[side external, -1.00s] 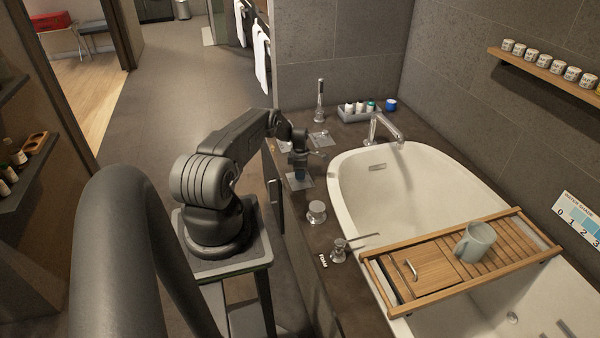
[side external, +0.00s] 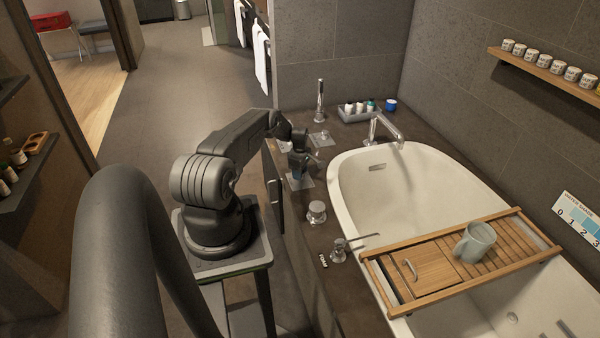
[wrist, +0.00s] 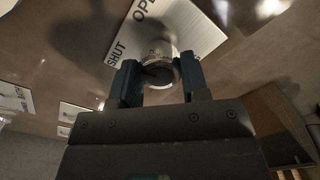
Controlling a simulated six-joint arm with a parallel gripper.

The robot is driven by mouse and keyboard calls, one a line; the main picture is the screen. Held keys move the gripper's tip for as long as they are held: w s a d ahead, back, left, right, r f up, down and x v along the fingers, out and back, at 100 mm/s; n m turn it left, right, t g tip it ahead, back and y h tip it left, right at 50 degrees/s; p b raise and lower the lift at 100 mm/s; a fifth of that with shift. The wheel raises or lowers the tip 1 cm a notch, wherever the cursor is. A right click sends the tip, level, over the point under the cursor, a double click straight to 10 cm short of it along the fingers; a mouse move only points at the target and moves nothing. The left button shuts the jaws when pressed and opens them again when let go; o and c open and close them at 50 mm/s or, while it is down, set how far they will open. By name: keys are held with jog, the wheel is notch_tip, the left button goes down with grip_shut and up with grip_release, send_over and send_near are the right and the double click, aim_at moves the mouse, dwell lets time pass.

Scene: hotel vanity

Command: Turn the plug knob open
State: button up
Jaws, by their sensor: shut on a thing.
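The plug knob (wrist: 160,66) is a small round silver knob in the wrist view. It stands on a pale plate (wrist: 196,34) printed SHUT and OPEN. My gripper (wrist: 158,78) has one finger on each side of the knob and is shut on it. Which label the knob points to cannot be made out. In the side external view my gripper (side external: 300,172) reaches down over the plate (side external: 307,183) on the dark tub surround, and the knob is hidden by the fingers.
The white bathtub (side external: 345,195) is right of my gripper, with a spout (side external: 385,130) behind. A round silver knob (side external: 317,212) and a lever tap (side external: 340,250) stand nearer the camera. A hand shower (side external: 320,100) stands behind. A wooden tray (side external: 425,298) with a mug (side external: 474,243) spans the tub.

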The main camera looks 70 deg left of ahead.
jog(key=m, duration=0.5)
jog(key=shift+m, duration=0.3)
jog(key=m, duration=0.4)
jog(key=shift+m, duration=0.4)
jog(key=o, duration=0.9)
jog(key=shift+r, duration=0.1)
notch_tip(320, 180, up, 14)
jog(key=shift+f, duration=0.2)
dwell(0.3)
